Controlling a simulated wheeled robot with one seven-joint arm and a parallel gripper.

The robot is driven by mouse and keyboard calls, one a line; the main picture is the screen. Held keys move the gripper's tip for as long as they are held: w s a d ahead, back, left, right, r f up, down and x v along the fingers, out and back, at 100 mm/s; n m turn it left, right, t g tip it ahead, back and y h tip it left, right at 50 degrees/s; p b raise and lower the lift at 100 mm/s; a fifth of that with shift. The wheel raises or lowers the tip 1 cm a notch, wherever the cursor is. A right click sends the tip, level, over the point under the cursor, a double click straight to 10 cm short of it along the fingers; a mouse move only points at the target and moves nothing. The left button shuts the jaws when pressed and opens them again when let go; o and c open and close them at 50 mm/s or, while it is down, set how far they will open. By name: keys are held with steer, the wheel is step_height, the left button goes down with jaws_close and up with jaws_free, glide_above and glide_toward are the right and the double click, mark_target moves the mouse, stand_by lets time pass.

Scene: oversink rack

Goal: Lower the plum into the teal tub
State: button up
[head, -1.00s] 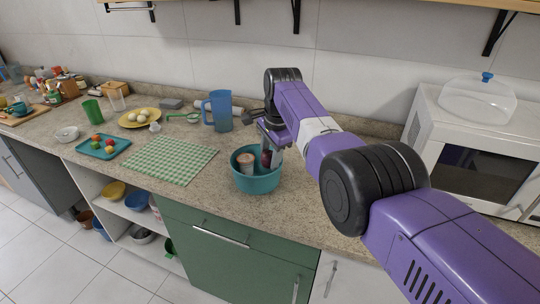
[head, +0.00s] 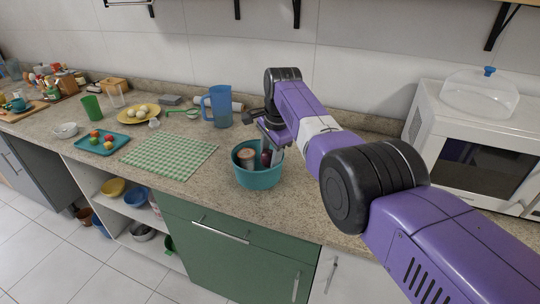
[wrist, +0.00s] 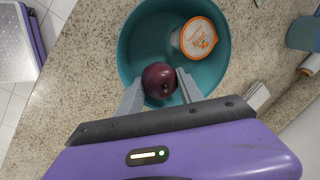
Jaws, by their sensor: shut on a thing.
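The dark purple plum (wrist: 160,80) is between the two grey fingers of my gripper (wrist: 160,88), which is shut on it. In the wrist view the plum shows over the inside of the teal tub (wrist: 139,36), near the rim on my gripper's side. In the head view my gripper (head: 271,150) reaches down into the right side of the teal tub (head: 258,180), and the plum (head: 266,158) shows dark there, partly hidden. I cannot tell whether the plum touches the tub's floor. A cup with an orange-and-white lid (wrist: 198,38) also stands in the tub.
A green checked cloth (head: 170,155) lies left of the tub, and a teal tray (head: 103,143) with small fruit is farther left. A blue pitcher (head: 221,106) stands behind the tub. A white microwave (head: 480,150) is at the right. The counter's front edge runs close before the tub.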

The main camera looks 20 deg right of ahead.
steer(key=o, duration=1.5)
steer(key=shift+c, duration=0.2)
steer(key=shift+r, duration=0.1)
